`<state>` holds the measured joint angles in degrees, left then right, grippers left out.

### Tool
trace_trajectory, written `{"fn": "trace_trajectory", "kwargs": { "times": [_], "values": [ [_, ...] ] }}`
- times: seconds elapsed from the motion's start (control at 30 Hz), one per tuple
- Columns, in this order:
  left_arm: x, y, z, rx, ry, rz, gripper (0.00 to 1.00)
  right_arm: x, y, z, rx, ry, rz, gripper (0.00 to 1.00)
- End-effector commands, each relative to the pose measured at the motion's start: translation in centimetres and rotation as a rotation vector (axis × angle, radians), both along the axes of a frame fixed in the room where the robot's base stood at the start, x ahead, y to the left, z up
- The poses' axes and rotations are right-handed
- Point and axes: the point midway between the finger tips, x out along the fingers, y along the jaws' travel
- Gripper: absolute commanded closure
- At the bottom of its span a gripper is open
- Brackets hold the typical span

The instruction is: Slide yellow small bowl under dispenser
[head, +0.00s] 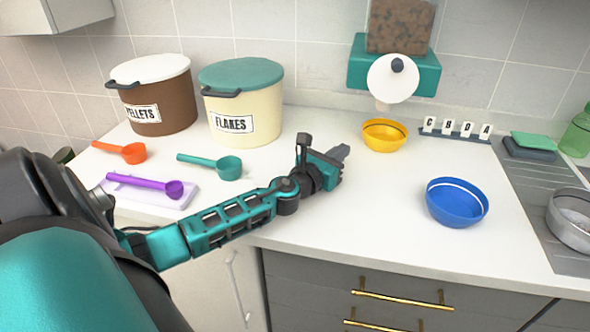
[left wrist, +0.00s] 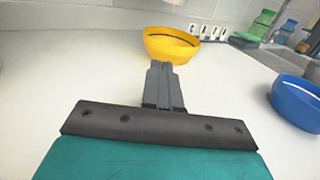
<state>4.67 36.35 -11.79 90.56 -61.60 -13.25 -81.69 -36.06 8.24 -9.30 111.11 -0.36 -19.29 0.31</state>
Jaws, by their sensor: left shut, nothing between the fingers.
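The yellow small bowl (head: 384,136) stands upright on the white counter, just below and slightly in front of the wall dispenser (head: 394,76). The dispenser has a teal body, a white round front with a dark knob, and a clear hopper of brown pellets. My left gripper (head: 340,153) is shut and empty, low over the counter to the left of and nearer than the bowl. In the left wrist view the closed fingers (left wrist: 164,85) point toward the yellow bowl (left wrist: 171,45); whether they touch it is hard to tell there. My right gripper is not in view.
A blue bowl (head: 457,203) stands on the counter to the right. Letter tiles (head: 456,129) stand behind it. The pellets bin (head: 152,95), flakes bin (head: 240,103) and orange, teal and purple scoops occupy the left. The counter between the two bowls is clear.

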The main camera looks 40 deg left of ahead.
Motion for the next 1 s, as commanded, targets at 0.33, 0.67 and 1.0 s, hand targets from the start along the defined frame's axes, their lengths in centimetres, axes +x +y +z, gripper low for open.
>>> {"fn": "trace_trajectory", "kwargs": {
  "times": [0.33,0.67,1.0],
  "values": [
    [-6.3,-0.5,-0.2,0.000,0.002,-0.002,1.00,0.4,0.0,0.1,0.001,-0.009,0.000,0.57],
    [-11.7,-0.7,-0.2,-0.002,0.003,-0.001,1.00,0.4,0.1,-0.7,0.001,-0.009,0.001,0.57],
    [-15.1,-0.9,-0.1,-0.001,0.000,-0.001,1.00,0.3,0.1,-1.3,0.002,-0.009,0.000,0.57]
  ]
}}
